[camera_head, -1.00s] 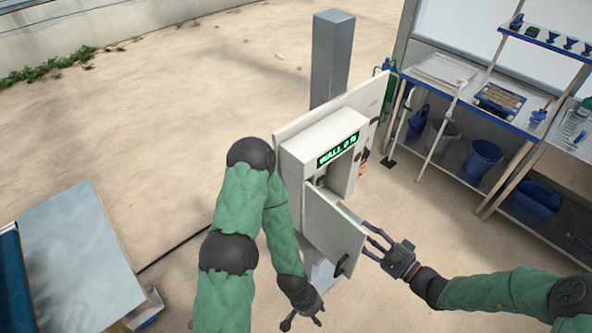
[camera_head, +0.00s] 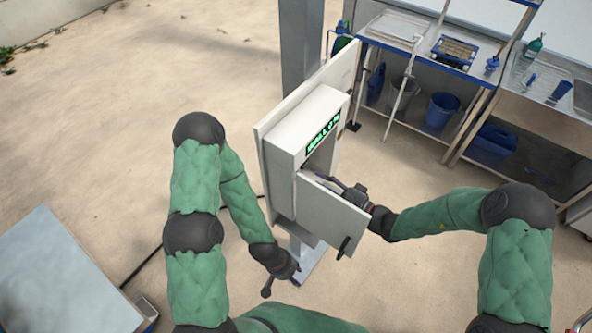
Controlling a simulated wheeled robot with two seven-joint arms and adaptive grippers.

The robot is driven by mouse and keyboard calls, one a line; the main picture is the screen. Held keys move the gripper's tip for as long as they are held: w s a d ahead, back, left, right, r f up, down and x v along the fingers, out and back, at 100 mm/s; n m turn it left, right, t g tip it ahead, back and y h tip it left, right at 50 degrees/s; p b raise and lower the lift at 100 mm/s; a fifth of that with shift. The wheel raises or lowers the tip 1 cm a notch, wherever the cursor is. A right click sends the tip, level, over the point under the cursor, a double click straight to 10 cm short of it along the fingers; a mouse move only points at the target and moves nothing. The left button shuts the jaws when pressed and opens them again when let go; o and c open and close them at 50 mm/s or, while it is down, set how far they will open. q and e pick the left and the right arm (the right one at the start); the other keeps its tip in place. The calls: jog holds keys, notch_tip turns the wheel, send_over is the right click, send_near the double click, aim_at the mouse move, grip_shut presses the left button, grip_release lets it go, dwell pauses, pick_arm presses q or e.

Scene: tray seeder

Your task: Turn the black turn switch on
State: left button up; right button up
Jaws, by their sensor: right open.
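The white wall box (camera_head: 284,150) has a green-lit display (camera_head: 323,132) and its door (camera_head: 332,218) stands open, with a black handle (camera_head: 343,247). I cannot make out the black turn switch; the box's inside is mostly hidden behind the door and my gripper. My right gripper (camera_head: 322,178) is at the box opening, just above the door's top edge, with its fingers apart and pointing left into the box. My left gripper (camera_head: 281,284) hangs low in front of the post foot, below the box and apart from it; its fingers are too dark and small to judge.
A grey post (camera_head: 300,45) and a back panel (camera_head: 343,72) carry the box. A blue-edged workbench (camera_head: 425,62) with buckets below stands at the back right. A grey-topped table (camera_head: 62,270) is at lower left. A cable runs on the sandy ground.

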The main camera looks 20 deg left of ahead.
jog(key=p+x, duration=0.1)
jog(key=x, duration=0.7)
jog(key=shift+a, duration=0.1)
grip_shut()
